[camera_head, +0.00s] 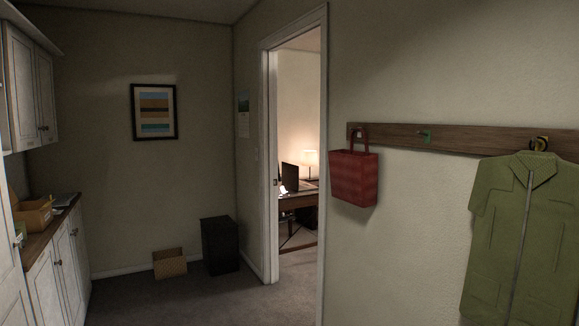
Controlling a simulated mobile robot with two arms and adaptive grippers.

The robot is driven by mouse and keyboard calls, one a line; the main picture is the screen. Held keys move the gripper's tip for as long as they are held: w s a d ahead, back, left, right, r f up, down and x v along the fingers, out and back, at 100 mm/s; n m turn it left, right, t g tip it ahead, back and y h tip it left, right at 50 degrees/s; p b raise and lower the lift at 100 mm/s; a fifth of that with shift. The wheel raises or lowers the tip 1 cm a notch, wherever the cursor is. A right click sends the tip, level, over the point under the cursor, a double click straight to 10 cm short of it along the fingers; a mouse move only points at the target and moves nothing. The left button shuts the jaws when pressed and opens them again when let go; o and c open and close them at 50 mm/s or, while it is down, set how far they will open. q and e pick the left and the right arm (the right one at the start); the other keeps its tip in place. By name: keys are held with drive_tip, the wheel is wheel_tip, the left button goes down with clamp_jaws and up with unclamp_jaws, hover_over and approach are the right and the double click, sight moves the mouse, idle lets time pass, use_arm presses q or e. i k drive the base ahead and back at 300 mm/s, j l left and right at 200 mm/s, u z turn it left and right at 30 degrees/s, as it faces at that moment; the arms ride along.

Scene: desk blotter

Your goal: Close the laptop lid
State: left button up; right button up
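Through the doorway, a desk (298,202) stands in the far room. A dark upright panel (290,177) rises at the desk's left side. It may be an open laptop screen or a monitor; it is too small and far to tell. Part of the desk is hidden by the door frame. Neither of my grippers is in view.
The open doorway (270,160) has clear carpet before it. Cabinets (62,262) line the left wall. A red bag (353,178) and green shirt (525,235) hang at right.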

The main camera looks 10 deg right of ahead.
sight(290, 171)
drive_tip(key=i+l, duration=0.15)
drive_tip(key=i, duration=0.4)
drive_tip(key=i+l+z, duration=0.1)
drive_tip(key=i, duration=0.45)
drive_tip(key=i+l+u, duration=0.15)
drive_tip(key=i+u, duration=0.35)
drive_tip(key=i, duration=1.65)
drive_tip(key=i+l+z, duration=0.1)
drive_tip(key=i+z, duration=0.25)
drive_tip(key=i, duration=0.55)
drive_tip(key=i+j+z, duration=0.15)
drive_tip(key=i+z, duration=0.2)
drive_tip(key=i, duration=0.55)
